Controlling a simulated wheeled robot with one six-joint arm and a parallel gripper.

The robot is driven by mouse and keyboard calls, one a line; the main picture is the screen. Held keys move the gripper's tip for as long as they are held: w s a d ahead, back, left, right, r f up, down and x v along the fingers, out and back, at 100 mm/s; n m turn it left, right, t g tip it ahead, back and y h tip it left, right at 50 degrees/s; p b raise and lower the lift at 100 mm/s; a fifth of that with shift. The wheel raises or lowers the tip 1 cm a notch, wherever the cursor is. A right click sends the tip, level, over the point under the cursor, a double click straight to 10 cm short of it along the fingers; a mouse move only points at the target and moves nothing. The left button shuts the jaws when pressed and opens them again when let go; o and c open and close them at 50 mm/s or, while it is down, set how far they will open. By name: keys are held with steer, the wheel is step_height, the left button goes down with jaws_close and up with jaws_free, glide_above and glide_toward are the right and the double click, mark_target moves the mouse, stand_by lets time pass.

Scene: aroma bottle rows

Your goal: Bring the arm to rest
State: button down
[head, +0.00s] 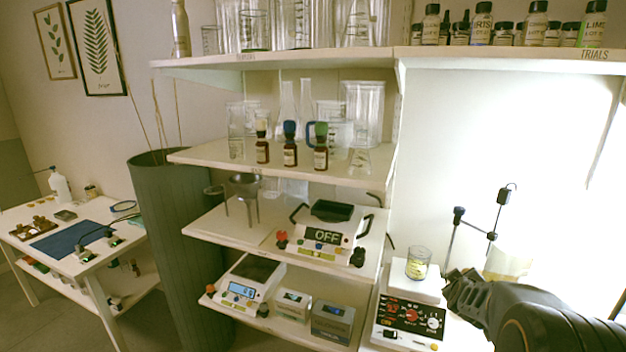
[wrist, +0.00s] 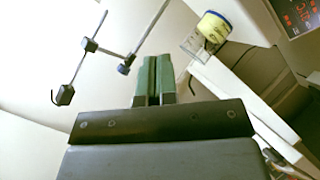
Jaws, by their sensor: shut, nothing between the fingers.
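The beaker stands on the white top of a device with a dark front panel (head: 408,318). In the wrist view my gripper (wrist: 154,60) shows two green fingertips side by side, shut and empty. The beaker also shows in the wrist view (wrist: 212,30), right of the fingers and apart from them.
A metal stand with black clamps (head: 491,236) rises just behind my gripper. Shelves (head: 290,153) at the centre hold glassware and small brown bottles. A balance (head: 243,290) sits on the lower shelf. A white table (head: 30,215) stands at the far left.

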steer(key=s+a+m+g+y, duration=0.4)
steer(key=s+a+g+y, duration=0.2)
steer(key=s+a, duration=1.5)
steer(key=shift+s+a+r+g, duration=0.2)
steer(key=shift+s+a+g, duration=0.3)
steer(key=shift+a, duration=0.5)
